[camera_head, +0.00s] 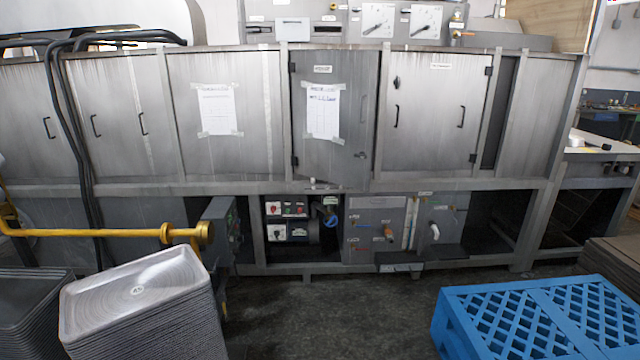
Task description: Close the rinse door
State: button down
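A long grey metal washing machine (230,187) spans the view, with several upright doors along its front. The middle door (338,150) has a taped white paper, a small label at its top and hinges on its left side. Its right edge stands out from the frame and its lower corner hangs over the ledge, so it looks slightly ajar. The door to its right (430,105) has a label and two black handles and looks shut. The labels are too small to read, so I cannot tell which names the rinse door. My gripper is not in view.
A blue plastic pallet (540,315) fills the front right. Dark floor (340,315) between them is clear.

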aim_at(334, 91)
jog(key=i+l, duration=0.15)
jog(key=i, duration=0.85)
jog(key=i+l, duration=0.1)
jog(key=i, duration=0.95)
jog(key=i+l, duration=0.15)
jog(key=i, duration=0.85)
